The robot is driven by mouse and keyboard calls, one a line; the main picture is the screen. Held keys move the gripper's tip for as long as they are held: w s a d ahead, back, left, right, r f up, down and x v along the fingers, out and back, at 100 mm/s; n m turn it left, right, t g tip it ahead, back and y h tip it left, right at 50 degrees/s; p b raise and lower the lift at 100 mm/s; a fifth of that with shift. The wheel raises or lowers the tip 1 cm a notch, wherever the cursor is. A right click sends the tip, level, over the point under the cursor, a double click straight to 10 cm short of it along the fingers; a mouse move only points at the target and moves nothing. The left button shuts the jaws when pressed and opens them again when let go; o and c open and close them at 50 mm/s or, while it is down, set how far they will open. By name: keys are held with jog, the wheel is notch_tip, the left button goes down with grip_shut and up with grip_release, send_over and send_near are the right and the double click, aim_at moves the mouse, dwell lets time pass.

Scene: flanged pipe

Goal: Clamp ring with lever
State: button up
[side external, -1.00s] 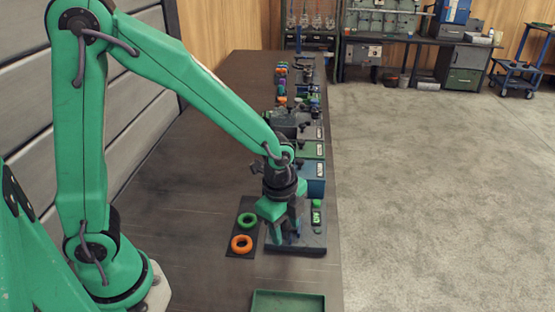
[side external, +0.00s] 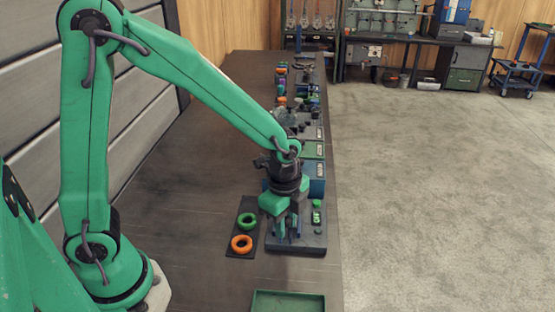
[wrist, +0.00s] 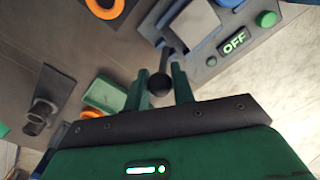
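A dark lever with a black ball knob (wrist: 159,87) shows in the wrist view. Its thin arm runs up from the knob to a grey block (wrist: 193,26) with blue parts around it, which may be the clamp. My gripper (wrist: 160,90) has its two green fingers apart, one on each side of the knob; I cannot tell whether they touch it. In the side view my gripper (side external: 287,234) points down over a dark base plate (side external: 296,249) and hides most of the pipe and ring. A panel lit green with "OFF" (wrist: 234,42) sits beside the clamp.
In the side view a green ring (side external: 247,221) and an orange ring (side external: 241,244) lie on a dark mat left of the plate. A green tray (side external: 289,293) lies at the front. Several blocks, including a blue box (side external: 316,186), line the bench behind. The bench's left part is clear.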

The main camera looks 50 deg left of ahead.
jog(key=o, duration=0.4)
jog(key=shift+r, duration=0.15)
jog(key=shift+s+r, duration=0.1)
jog(key=shift+r, duration=3.7)
jog(key=shift+c, duration=0.2)
